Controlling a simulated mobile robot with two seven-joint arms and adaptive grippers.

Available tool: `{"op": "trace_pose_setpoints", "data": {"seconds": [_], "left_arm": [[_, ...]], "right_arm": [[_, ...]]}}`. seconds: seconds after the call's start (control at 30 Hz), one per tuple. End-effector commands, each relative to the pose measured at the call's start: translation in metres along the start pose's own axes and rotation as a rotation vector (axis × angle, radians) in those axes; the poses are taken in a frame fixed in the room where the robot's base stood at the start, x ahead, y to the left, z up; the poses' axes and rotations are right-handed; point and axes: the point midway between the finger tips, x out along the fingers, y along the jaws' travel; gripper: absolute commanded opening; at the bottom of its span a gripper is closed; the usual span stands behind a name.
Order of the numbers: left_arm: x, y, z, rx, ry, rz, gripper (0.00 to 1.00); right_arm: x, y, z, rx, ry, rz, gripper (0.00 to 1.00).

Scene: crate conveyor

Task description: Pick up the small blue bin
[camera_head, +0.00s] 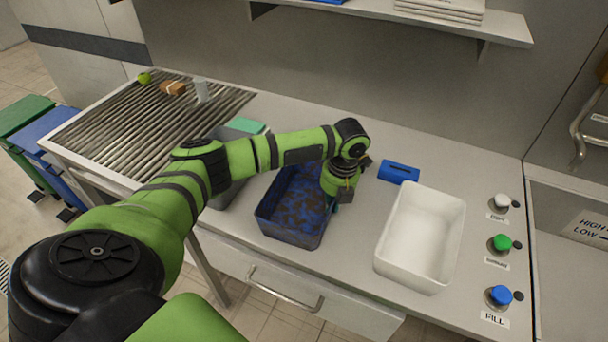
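A small blue bin (283,237) with brown, rust-like patches inside stands upright on the grey counter, near its front edge. My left arm reaches in from the left and passes over the bin's far part, hiding some of it. My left gripper (341,196) points down at the bin's right wall. Its fingers are small and partly hidden, so I cannot tell whether they are open or touch the rim. My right gripper is not in view.
A white bin (457,240) stands right of the blue one, with a small blue block (399,172) behind. A grey bin (222,197) is at left, partly behind my arm. A roller conveyor (130,125) lies further left. Buttons (500,243) line the right; a shelf (505,25) hangs above.

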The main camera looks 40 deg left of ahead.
Motion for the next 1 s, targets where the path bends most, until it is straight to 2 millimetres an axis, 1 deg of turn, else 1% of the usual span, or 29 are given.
{"op": "trace_pose_setpoints", "data": {"seconds": [0.2,0.37,0.47,0.57,0.6,0.67,0.9,1.0], "left_arm": [[-0.001,0.0,0.0,-0.001,-0.001,0.0,0.0],[-0.006,0.001,0.001,-0.001,-0.002,0.0,0.0],[-0.015,0.002,0.001,-0.002,-0.004,0.0,0.0],[-0.031,0.003,0.002,-0.001,-0.005,-0.003,0.0],[-0.039,0.003,0.002,0.0,-0.006,-0.003,0.0],[-0.046,-0.009,0.007,0.002,-0.005,-0.005,0.0],[-0.085,-0.057,0.031,0.0,-0.004,-0.005,0.0],[-0.099,-0.073,0.04,-0.001,-0.002,-0.004,0.0]], "right_arm": [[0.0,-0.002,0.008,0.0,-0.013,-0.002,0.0],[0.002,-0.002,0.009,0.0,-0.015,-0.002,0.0],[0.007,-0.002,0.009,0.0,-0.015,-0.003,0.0],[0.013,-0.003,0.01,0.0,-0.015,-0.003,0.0],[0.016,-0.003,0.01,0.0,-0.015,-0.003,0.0],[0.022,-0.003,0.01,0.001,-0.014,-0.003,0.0],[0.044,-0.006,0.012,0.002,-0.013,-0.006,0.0],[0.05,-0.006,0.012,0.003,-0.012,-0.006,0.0]]}}
